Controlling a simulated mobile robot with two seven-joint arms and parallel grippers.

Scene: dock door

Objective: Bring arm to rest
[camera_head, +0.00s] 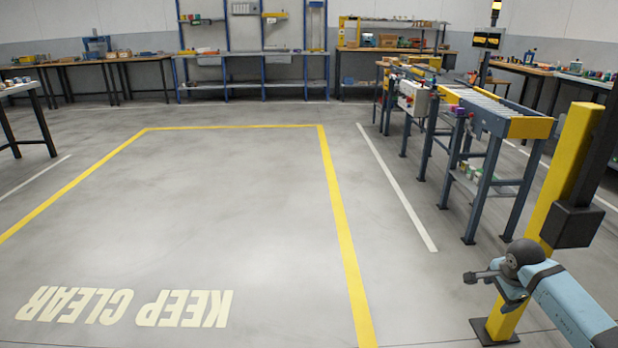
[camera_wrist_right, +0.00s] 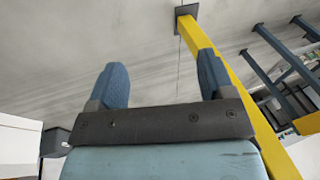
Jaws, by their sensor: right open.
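My right arm comes in at the lower right of the head view, and its gripper (camera_head: 485,277) reaches left in front of a yellow post (camera_head: 573,165). In the right wrist view my right gripper (camera_wrist_right: 162,85) has its two blue fingers wide apart, with only bare floor between and beyond them. It is open and empty. My left gripper is in neither view.
The yellow post carries a dark box (camera_head: 573,226) close to my right arm; it also shows in the right wrist view (camera_wrist_right: 225,80). A roller conveyor (camera_head: 485,100) stands behind. The marked floor area (camera_head: 230,210) is clear. Workbenches line the back wall.

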